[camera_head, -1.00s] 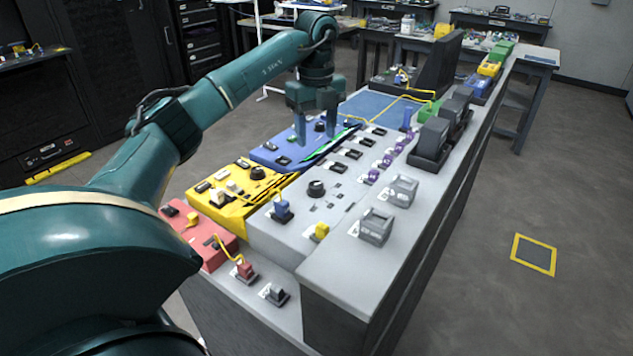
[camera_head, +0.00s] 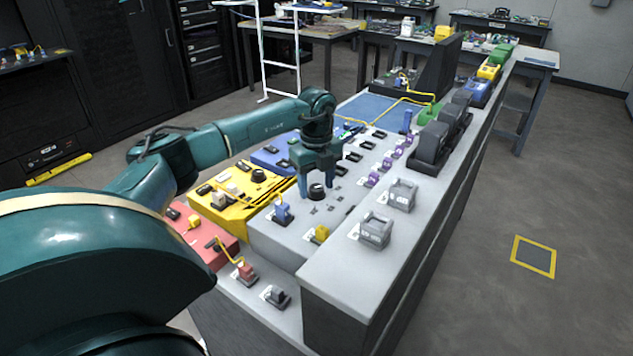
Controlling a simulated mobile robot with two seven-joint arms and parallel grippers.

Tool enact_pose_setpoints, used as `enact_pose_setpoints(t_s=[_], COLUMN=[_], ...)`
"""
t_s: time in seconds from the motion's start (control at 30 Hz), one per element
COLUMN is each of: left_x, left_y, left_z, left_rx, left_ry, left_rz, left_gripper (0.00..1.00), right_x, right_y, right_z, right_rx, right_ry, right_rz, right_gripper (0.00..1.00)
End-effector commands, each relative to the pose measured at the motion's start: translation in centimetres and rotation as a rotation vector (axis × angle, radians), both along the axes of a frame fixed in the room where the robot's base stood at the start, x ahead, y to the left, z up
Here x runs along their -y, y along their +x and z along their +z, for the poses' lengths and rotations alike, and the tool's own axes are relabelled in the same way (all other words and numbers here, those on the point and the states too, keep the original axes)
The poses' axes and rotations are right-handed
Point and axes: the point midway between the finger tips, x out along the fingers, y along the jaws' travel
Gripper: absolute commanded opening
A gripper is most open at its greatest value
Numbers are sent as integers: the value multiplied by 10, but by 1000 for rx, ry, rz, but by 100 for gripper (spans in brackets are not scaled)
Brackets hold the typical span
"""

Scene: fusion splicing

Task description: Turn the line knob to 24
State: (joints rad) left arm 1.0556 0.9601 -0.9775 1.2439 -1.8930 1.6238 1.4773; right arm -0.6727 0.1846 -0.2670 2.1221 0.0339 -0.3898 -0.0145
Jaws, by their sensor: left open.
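A black round knob (camera_head: 317,191) stands on the grey panel (camera_head: 285,240) of the bench; I cannot read its setting or any number. My left gripper (camera_head: 319,188) points down with its fingers apart, one on each side of this knob in the picture. I cannot tell whether the fingers touch it. Another black knob (camera_head: 258,176) sits on the yellow box (camera_head: 225,207). The blue box (camera_head: 272,158) is partly hidden behind my left arm. I cannot tell from labels which knob is the line knob. My right gripper is not in view.
A red box (camera_head: 215,250) stands at the near left. Blue (camera_head: 282,212) and yellow (camera_head: 321,233) connectors sit close to the gripper. Grey holders (camera_head: 375,230) stand on the raised ledge at right. A yellow cable (camera_head: 395,101) runs across the back of the bench.

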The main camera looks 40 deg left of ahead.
Motion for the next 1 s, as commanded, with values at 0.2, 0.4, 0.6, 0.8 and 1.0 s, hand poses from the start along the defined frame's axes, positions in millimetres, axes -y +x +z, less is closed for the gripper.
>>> enact_pose_setpoints(t_s=[0.2,0.4,0.6,0.8,1.0], left_x=[0,0,0,0,0], left_y=[0,0,0,0,0], left_z=[0,0,0,1,1], left_rx=[0,0,0,0,-1], left_ry=[0,0,0,0,0], left_rz=[0,0,0,-4,-49], left_gripper=[47,31,15,9,9], right_x=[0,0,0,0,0], right_y=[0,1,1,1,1], right_z=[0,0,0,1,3], right_rx=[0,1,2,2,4], right_ry=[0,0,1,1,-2], right_rz=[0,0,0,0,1], right_gripper=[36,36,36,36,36])
